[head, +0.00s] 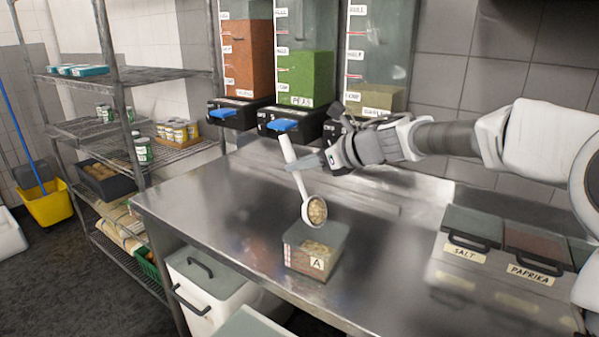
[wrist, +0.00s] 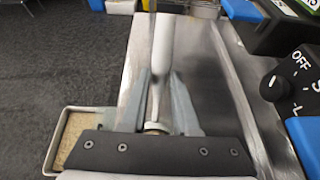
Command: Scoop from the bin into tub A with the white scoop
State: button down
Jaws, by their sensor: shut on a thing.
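My gripper (head: 310,163) is shut on the handle of the white scoop (head: 291,158) and holds it above the metal table. The scoop hangs tilted, with its round bowl at the lower right, filled with pale grains. Tub A (head: 290,252), a clear box with an "A" label, stands on the table just below the bowl; pale contents show inside. In the wrist view, my gripper's fingers (wrist: 160,105) close around the scoop handle (wrist: 163,50). A rectangular tub with grain inside (wrist: 52,142) shows at lower left. I cannot tell which bin is the task's bin.
Dispensers (head: 305,75) with coloured contents and black bases stand behind the table (head: 190,205). Lidded salt (head: 465,250) and paprika (head: 535,262) boxes stand at right. White bins (head: 205,290) are below the front edge. A wire shelf (head: 130,75) stands at left. The table's left part is clear.

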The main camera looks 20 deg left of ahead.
jog(key=shift+s+d+r+y+b, duration=0.2)
jog(key=shift+d+y+b, duration=0.2)
jog(key=shift+b, duration=1)
jog(key=shift+w+a+f, duration=0.1)
jog(key=shift+f, duration=0.05)
dwell(0.5)
jog(key=shift+a+f+b, duration=0.1)
jog(key=shift+f+b, duration=0.15)
jog(key=shift+b, duration=0.6)
jog(key=shift+r+b, duration=0.35)
jog(key=shift+b, duration=0.05)
jog(key=shift+r+p, duration=0.1)
jog(key=shift+p, duration=0.5)
jog(key=p, duration=0.2)
jog(key=a+h+p, duration=0.1)
jog(key=p, duration=0.2)
jog(key=shift+w+f, duration=0.25)
jog(key=h+p, duration=0.1)
jog(key=p, duration=0.2)
jog(key=a+f+g+h+p, duration=0.1)
jog(key=p, duration=0.3)
jog(key=a+h+p, duration=0.1)
jog(key=p, duration=0.3)
jog(key=shift+w+a+f, duration=0.1)
jog(key=shift+w+f, duration=0.15)
jog(key=shift+w, duration=0.15)
